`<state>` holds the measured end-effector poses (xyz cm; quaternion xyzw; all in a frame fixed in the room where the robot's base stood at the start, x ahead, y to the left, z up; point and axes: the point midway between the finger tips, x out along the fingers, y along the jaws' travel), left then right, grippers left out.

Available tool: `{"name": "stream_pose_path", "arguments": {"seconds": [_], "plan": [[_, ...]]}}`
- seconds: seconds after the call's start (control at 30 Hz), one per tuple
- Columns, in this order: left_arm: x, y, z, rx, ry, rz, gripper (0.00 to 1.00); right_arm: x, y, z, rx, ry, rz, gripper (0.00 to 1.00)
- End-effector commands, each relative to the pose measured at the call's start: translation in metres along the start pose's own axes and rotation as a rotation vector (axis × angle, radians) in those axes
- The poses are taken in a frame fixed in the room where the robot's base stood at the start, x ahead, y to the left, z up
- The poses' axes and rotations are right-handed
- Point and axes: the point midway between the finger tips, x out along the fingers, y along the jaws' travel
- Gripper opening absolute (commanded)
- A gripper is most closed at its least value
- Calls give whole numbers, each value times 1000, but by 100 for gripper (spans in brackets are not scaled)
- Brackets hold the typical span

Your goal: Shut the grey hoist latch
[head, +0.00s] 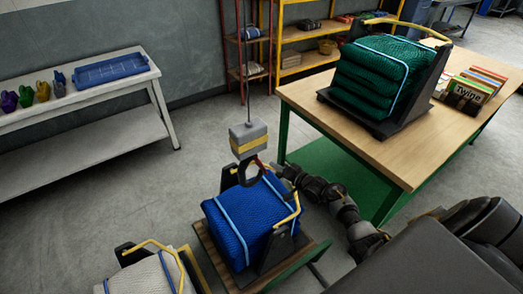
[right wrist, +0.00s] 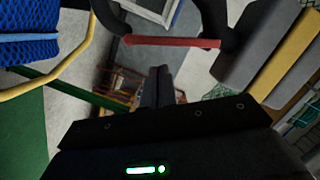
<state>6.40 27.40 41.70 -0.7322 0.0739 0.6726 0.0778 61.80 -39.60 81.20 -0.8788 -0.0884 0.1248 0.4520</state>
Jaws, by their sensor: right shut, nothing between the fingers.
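The grey hoist (head: 248,138) is a block with a yellow band, hanging on a cable over the blue net bundle. Its dark hook (head: 246,178) is below, with a red latch (head: 262,163) at its upper right. In the right wrist view the red latch (right wrist: 172,42) lies across the gap between the dark hook parts; I cannot tell whether its left end touches the hook. My right gripper (head: 278,168) is just right of the hook. In the wrist view its fingers (right wrist: 160,72) are together and empty, below the latch. My left gripper is not in view.
The blue net bundle (head: 245,215) sits in a dark cradle with yellow handles under the hook. A wooden table (head: 310,95) with a green net bundle (head: 375,75) stands at right. A pale net bundle (head: 145,275) is at front left. Open floor lies left.

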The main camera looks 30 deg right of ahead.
Motion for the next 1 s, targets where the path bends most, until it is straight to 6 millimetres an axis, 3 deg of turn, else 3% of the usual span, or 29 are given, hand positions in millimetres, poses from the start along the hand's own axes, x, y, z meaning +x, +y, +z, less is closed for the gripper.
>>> {"name": "stream_pose_path", "arguments": {"seconds": [0.4,1.0], "plan": [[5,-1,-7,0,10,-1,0,-4,10,12,240,14,-52,0],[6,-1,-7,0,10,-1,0,-2,10,16,298,13,-67,0]]}}
